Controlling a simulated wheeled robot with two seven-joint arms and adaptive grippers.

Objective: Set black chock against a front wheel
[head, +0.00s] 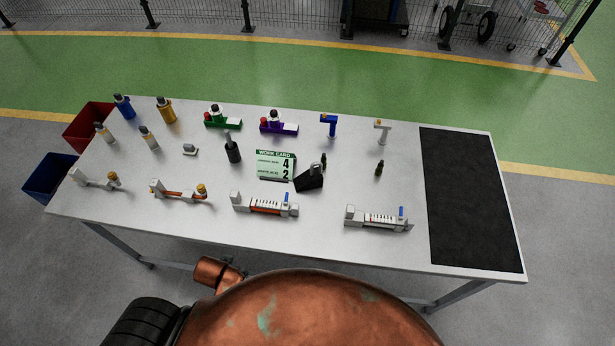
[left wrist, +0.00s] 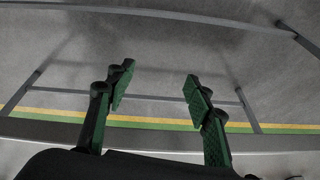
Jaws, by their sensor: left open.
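A black wedge-shaped chock (head: 309,179) sits on the white table, touching or very near the lower right corner of the work card. Dark wheels (head: 487,25) of a cart show at the top right, beyond the wire fence; I cannot tell which is a front wheel. My left gripper (left wrist: 157,77) shows in the left wrist view with two green-padded fingers spread apart and nothing between them. It points toward grey floor and table-frame bars, and no chock shows there. Neither gripper shows in the head view.
The white table (head: 335,246) holds a work card (head: 276,165), several coloured bottles, valve-like fittings and gauges. A black mat (head: 468,198) covers its right end. Red (head: 88,126) and blue (head: 49,177) bins stand at the left. A wire fence (head: 220,14) runs behind the green floor.

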